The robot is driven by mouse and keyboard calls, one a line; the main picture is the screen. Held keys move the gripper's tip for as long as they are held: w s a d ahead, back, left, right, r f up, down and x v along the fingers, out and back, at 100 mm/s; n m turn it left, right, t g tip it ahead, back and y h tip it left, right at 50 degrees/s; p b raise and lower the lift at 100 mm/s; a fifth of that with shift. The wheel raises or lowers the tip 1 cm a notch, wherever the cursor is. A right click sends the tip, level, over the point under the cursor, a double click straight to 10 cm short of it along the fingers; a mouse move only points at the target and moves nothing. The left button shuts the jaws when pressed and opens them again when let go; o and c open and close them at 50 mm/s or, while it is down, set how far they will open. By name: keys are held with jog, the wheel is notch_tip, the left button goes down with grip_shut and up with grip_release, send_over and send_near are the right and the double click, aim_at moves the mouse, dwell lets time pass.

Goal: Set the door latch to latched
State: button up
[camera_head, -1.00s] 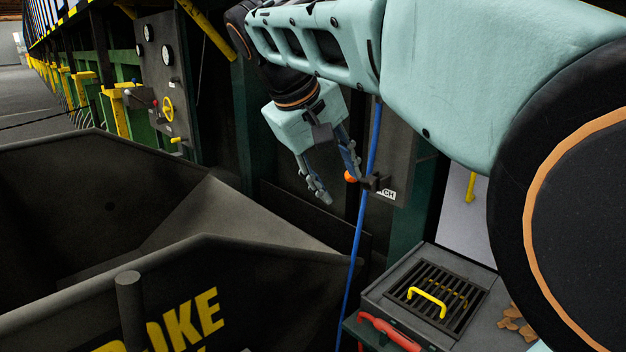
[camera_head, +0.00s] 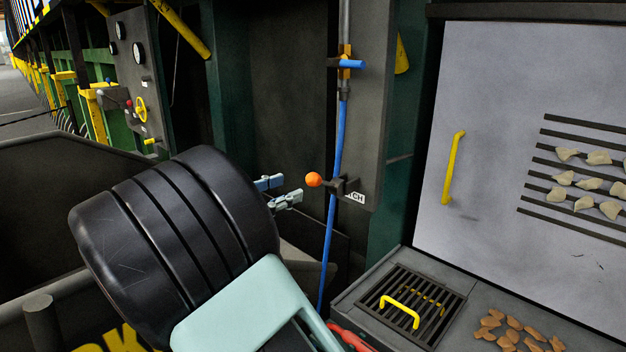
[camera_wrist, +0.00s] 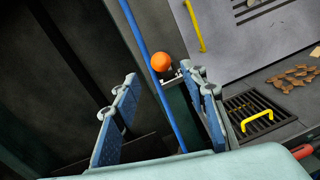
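The door latch shows as an orange ball knob (camera_head: 314,179) on a dark bracket (camera_head: 343,187), beside a label ending in "CH" on a grey post. My gripper (camera_head: 277,192) is just left of the knob in the head view, apart from it. In the wrist view my gripper (camera_wrist: 165,112) is open, its two blue-padded fingers spread. The orange knob (camera_wrist: 161,62) appears beyond and between the fingertips, nearer the right finger. A blue hose (camera_wrist: 152,75) also runs between the fingers in that view. Nothing is held.
The blue hose (camera_head: 334,150) hangs close by the knob, below a blue-handled valve (camera_head: 347,63). A pale door panel with a yellow handle (camera_head: 454,168) stands right. Below it is a bench with a grate (camera_head: 411,300). A dark bin (camera_head: 35,180) is at left.

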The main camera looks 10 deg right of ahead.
aim_at(307, 181)
jog(key=x, duration=0.9)
jog(key=shift+b, duration=0.4)
jog(key=shift+s, duration=0.1)
grip_shut()
